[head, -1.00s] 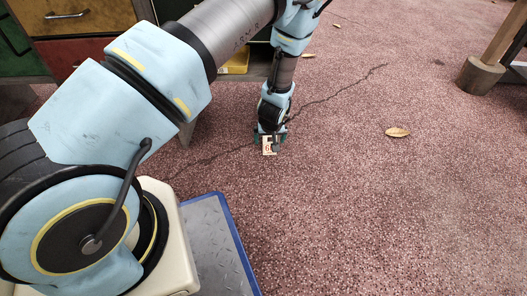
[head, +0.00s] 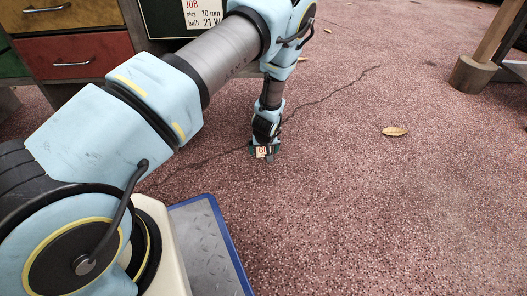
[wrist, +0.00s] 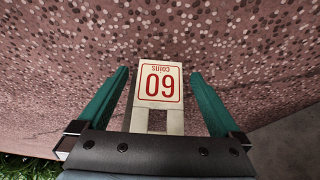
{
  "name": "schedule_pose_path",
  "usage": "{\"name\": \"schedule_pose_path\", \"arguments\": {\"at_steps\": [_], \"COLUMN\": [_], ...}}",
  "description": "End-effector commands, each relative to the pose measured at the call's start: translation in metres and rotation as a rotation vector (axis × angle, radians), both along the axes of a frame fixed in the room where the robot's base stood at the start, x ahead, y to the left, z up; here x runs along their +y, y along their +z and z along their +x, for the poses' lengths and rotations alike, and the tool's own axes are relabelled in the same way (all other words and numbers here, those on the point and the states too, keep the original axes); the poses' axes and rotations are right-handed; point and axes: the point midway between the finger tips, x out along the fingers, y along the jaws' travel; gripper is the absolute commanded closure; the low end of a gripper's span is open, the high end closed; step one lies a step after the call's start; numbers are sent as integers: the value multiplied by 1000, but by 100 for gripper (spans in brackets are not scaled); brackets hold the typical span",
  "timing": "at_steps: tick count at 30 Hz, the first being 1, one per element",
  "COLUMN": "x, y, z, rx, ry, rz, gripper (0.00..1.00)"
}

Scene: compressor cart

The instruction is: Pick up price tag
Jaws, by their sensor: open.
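The price tag (wrist: 159,84) is a small cream card with a red border and a red "60 coins", upside down in the wrist view. It shows in the head view (head: 262,152) at the end of my arm, close to the floor. My gripper (wrist: 158,84) is open, with one green finger on each side of the tag and a gap between each finger and the card. In the head view my gripper (head: 264,152) points down. A pale piece with a dark opening shows below the card; its contact with the floor cannot be made out.
Reddish speckled floor with a long crack (head: 330,93) surrounds the gripper. A dry leaf (head: 395,131) lies to the right. Drawers (head: 72,58) and a dark job board (head: 195,14) stand behind at left. A wooden post (head: 478,62) stands at upper right.

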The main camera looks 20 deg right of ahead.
Motion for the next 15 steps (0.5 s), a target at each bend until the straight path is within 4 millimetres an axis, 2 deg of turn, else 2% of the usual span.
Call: {"name": "schedule_pose_path", "arguments": {"at_steps": [5,15], "x": [0,0], "y": [1,1], "z": [0,0], "rx": [0,0], "ry": [0,0], "rz": [0,0], "gripper": [2,40]}}
